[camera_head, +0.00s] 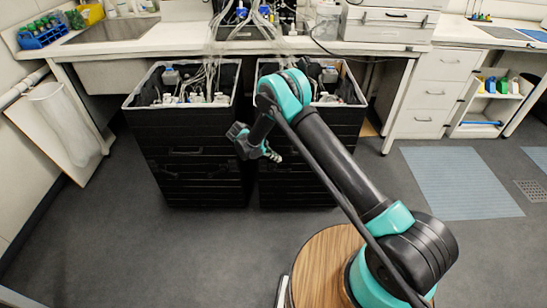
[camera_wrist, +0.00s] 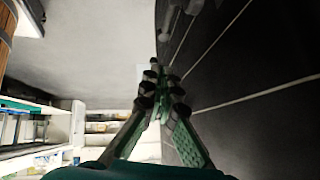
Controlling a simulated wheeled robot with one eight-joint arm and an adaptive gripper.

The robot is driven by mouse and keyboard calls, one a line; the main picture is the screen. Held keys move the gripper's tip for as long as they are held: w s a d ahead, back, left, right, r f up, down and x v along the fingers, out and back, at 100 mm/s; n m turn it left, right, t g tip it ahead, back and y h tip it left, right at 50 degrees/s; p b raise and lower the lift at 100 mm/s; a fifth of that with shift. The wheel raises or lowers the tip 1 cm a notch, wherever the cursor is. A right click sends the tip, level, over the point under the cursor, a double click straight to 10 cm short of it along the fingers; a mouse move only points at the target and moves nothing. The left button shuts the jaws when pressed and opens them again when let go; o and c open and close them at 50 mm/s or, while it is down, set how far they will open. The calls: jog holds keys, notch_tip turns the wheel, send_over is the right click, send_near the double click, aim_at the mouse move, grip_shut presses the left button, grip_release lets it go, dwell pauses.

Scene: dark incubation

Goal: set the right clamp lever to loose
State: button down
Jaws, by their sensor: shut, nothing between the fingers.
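The right clamp lever cannot be made out in either view. My gripper (camera_head: 275,156) is in front of the two black bins in the head view, below their rims. Its fingers also show in the wrist view (camera_wrist: 158,72), brought together at the tips with nothing between them. A dark panelled surface (camera_wrist: 260,95) fills the right of the wrist view, beside the fingers. Whether they touch it, I cannot tell. My arm covers much of the right bin's front in the head view.
The left black bin (camera_head: 190,150) and right black bin (camera_head: 350,108) hold bottles and tubing. Clear tubes run up to the bench (camera_head: 135,47). White drawers (camera_head: 435,90) and a small open shelf (camera_head: 485,108) stand right. The grey floor (camera_head: 120,240) is clear at left.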

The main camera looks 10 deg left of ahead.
send_over(285, 170)
jog(key=s, duration=0.1)
notch_tip(285, 170, down, 4)
jog(key=f, duration=0.1)
jog(key=a+f, duration=0.1)
jog(key=f, duration=0.1)
jog(key=shift+w, duration=0.1)
jog(key=shift+f, duration=0.5)
jog(key=shift+w, duration=0.1)
jog(key=shift+w+d+f+y, duration=0.1)
jog(key=shift+d+y, duration=0.2)
jog(key=shift+y, duration=0.3)
jog(key=shift+d+f+g+y, duration=0.1)
jog(key=shift+f+g+y, duration=0.25)
jog(key=shift+y, duration=0.55)
jog(key=shift+f+g+y, duration=0.25)
jog(key=shift+f+y, duration=0.6)
jog(key=shift+y, duration=0.05)
